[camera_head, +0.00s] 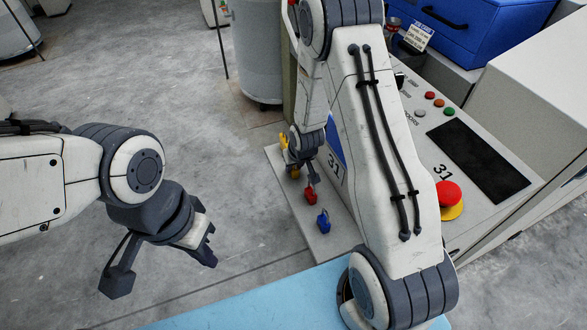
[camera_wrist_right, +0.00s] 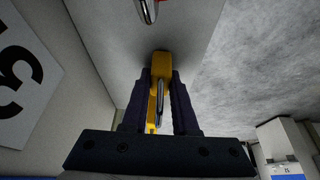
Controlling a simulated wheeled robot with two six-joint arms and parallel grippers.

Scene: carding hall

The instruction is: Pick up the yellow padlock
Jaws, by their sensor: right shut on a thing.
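The yellow padlock (camera_wrist_right: 160,62) is between the two dark fingers of my right gripper (camera_wrist_right: 159,85) in the right wrist view, with its metal shackle toward the palm. In the head view the yellow padlock (camera_head: 295,173) shows only in part behind my right gripper (camera_head: 303,160), over the far end of a pale ledge. My right gripper is shut on it. I cannot tell whether the padlock still touches the ledge. My left gripper (camera_head: 205,246) hangs empty over the floor at the left; its finger gap is not clear.
A red padlock (camera_head: 310,196) and a blue padlock (camera_head: 323,222) are on the pale ledge (camera_head: 340,237) nearer me. A machine panel with a red button (camera_head: 449,193) stands at the right. A blue toolbox (camera_head: 480,30) is behind it. Open floor lies left.

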